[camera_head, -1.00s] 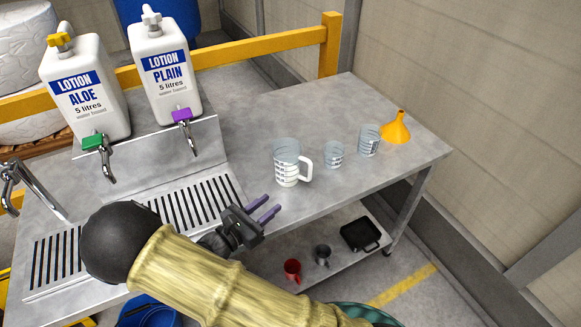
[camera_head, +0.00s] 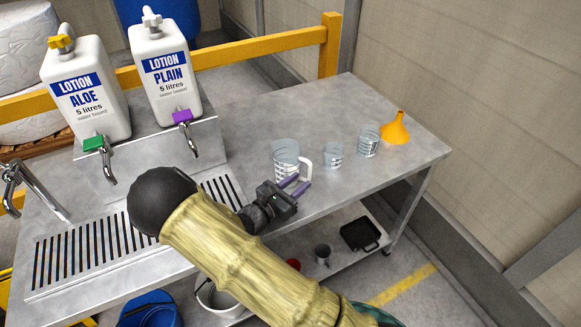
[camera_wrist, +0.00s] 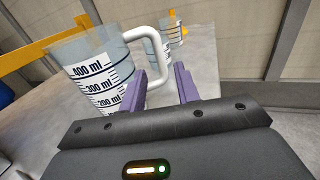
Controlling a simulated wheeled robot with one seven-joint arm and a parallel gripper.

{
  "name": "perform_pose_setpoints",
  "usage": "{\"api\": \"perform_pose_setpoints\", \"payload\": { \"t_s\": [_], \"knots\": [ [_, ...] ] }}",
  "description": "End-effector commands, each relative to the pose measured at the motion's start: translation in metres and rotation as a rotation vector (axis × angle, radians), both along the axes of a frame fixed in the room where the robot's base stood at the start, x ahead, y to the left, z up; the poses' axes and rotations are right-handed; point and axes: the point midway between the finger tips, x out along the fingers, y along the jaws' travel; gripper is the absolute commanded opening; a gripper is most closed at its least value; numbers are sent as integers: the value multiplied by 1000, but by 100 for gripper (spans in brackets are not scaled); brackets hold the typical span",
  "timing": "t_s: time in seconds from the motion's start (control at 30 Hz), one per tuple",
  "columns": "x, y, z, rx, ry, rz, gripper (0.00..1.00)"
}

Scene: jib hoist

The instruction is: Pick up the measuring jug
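The measuring jug (camera_head: 284,157) stands upright on the metal table; it is clear with a white handle on its right side and a printed scale. In the wrist view the jug (camera_wrist: 95,75) fills the upper left, its white handle (camera_wrist: 150,50) reaching toward my fingers. My gripper (camera_head: 297,184) is at the near side of the jug, close to the handle. Its two purple fingers are spread apart, and in the wrist view (camera_wrist: 160,88) the lower end of the handle shows by the left finger. Whether they touch is unclear. Nothing is held.
Two smaller measuring cups (camera_head: 334,155) (camera_head: 368,141) and an orange funnel (camera_head: 396,128) stand to the right of the jug. Two lotion containers (camera_head: 86,90) (camera_head: 166,75) with taps stand at the left behind a slotted drain (camera_head: 100,245). A lower shelf holds a black tray (camera_head: 360,235) and mugs.

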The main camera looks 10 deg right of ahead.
Motion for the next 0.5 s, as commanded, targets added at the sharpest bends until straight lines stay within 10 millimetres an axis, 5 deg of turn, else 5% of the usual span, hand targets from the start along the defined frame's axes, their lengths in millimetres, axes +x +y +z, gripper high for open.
{"api": "perform_pose_setpoints", "payload": {
  "t_s": [0.5],
  "knots": [
    [29,-42,0,0,0,0,32]
  ]
}}
